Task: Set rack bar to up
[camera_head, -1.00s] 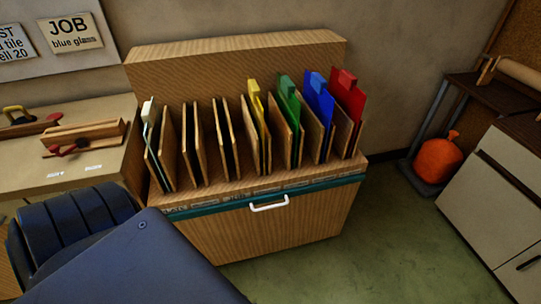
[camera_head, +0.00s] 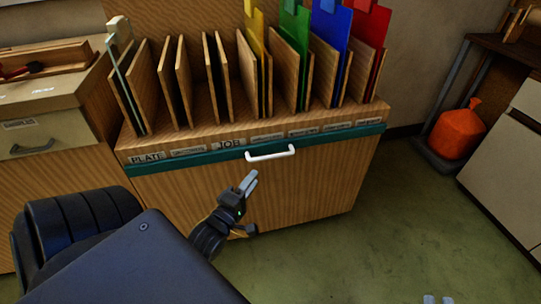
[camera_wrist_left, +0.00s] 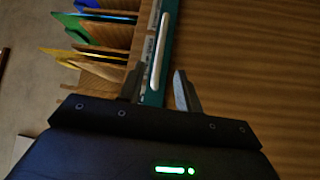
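The rack bar (camera_head: 200,158) is a teal strip across the front top edge of the wooden rack, below the label strip. Its white handle (camera_head: 271,153) is at its middle. My left gripper (camera_head: 249,183) is just below and left of the handle in the head view, apart from it. In the left wrist view its fingers (camera_wrist_left: 160,88) are open and empty, with the white handle (camera_wrist_left: 159,50) and teal bar (camera_wrist_left: 169,40) just beyond them. Only the fingertips of my right gripper (camera_head: 437,299) show at the bottom edge, with a gap between them.
The rack holds several upright wooden dividers and yellow (camera_head: 254,25), green (camera_head: 295,40), blue (camera_head: 331,35) and red (camera_head: 368,40) sheets. A clear pane (camera_head: 124,80) stands at the left end. A drawer cabinet (camera_head: 50,125) is at left. An orange bag (camera_head: 456,130) stands at right. Floor in front is open.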

